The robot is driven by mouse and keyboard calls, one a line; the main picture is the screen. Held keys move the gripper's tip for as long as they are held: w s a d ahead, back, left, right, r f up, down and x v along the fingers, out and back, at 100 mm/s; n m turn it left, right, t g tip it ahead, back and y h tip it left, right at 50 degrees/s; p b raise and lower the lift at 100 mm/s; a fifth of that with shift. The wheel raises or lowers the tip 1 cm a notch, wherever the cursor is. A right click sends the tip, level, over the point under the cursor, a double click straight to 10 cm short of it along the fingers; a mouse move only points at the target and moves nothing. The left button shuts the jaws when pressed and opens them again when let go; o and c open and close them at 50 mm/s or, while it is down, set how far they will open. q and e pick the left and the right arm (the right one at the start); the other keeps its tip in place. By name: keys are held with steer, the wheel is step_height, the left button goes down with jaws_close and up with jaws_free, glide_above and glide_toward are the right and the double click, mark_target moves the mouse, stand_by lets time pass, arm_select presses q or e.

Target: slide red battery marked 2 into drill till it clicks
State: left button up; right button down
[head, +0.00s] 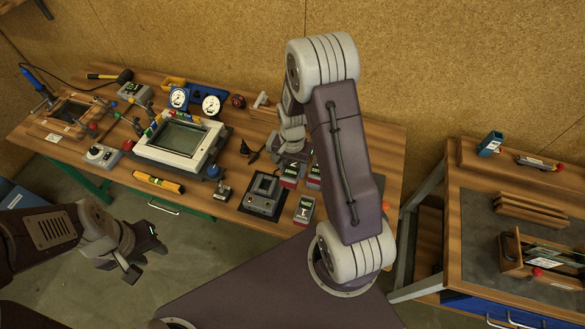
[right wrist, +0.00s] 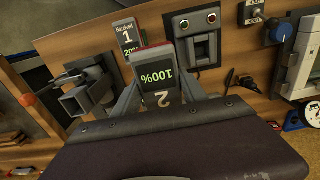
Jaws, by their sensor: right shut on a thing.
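The red battery marked 2 (right wrist: 157,76) shows a green "100%" label in the right wrist view. My right gripper (right wrist: 164,88) is shut on it, one finger on each side. In the head view the right gripper (head: 289,162) is over the right part of the long bench, with the battery (head: 291,176) just below it. A grey blocky fixture with a square opening (right wrist: 78,100) stands left of the battery in the wrist view; I cannot tell whether it is the drill. My left gripper (head: 143,261) is open and empty, in front of the bench.
A battery marked 1 (right wrist: 126,36), reading 20%, lies near the dark charger (right wrist: 198,42). The charger (head: 263,193) also shows in the head view, left of that battery (head: 304,210). A white-framed panel (head: 181,140) is further left. My right arm hides part of the bench.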

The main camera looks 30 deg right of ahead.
steer(key=shift+r+p, duration=0.35)
steer(key=shift+r, duration=0.25)
steer(key=shift+r+p, duration=0.7)
steer(key=shift+r, duration=0.15)
steer(key=shift+r+p, duration=0.4)
steer(key=shift+r, duration=0.05)
